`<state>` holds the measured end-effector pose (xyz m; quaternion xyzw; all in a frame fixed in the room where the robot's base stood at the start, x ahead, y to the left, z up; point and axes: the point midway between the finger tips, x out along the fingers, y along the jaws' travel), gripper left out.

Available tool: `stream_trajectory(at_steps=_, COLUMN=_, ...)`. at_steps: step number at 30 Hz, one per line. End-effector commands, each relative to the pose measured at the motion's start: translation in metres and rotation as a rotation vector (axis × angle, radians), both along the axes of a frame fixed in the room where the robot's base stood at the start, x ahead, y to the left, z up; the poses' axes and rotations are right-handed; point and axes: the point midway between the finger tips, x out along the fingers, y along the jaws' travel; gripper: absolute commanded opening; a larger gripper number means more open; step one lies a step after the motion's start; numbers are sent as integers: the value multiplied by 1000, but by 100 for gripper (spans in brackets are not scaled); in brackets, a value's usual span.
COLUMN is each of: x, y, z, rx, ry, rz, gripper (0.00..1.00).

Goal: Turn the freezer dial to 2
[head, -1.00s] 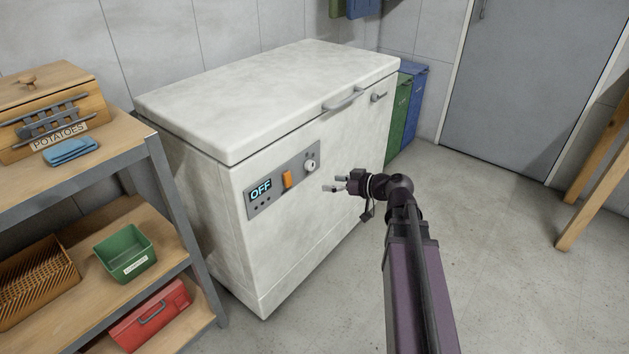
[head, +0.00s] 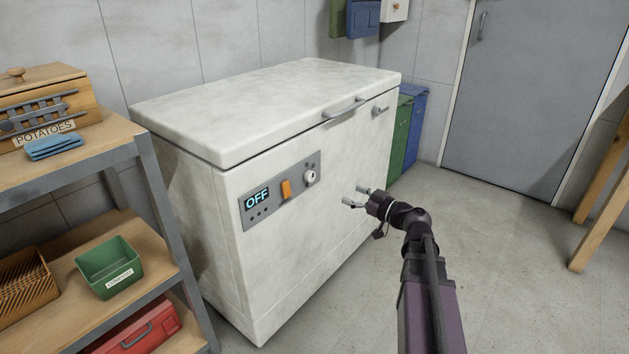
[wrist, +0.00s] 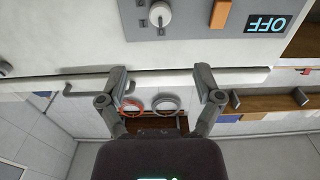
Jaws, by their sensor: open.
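The white chest freezer (head: 290,240) stands against the wall with its lid shut. On its front is a grey control panel (head: 272,205) with a display (head: 257,198) reading OFF, an orange switch (head: 286,189) and a round pale dial (head: 310,177). My gripper (head: 355,197) is open and empty, apart from the freezer front, to the right of and a little below the dial in the head view. In the wrist view the picture is upside down; the dial (wrist: 160,15) lies above my open fingers (wrist: 162,72), with the orange switch to its right.
A shelf unit (head: 150,165) with a potato box (head: 45,100), green bin (head: 110,268) and red case (head: 140,330) stands left of the freezer. Green and blue bins (head: 408,125) stand beyond its right end. Floor (head: 500,250) on the right is clear.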

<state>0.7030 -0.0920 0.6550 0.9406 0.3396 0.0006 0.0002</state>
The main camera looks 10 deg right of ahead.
Motion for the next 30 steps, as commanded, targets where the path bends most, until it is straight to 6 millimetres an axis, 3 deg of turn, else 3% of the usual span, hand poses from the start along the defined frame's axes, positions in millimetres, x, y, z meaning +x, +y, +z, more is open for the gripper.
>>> stream_trajectory(at_steps=14, x=16, y=13, z=0, rx=0, ry=1, rz=2, gripper=84)
stream_trajectory(at_steps=30, x=73, y=59, z=0, rx=0, ry=1, rz=3, gripper=84)
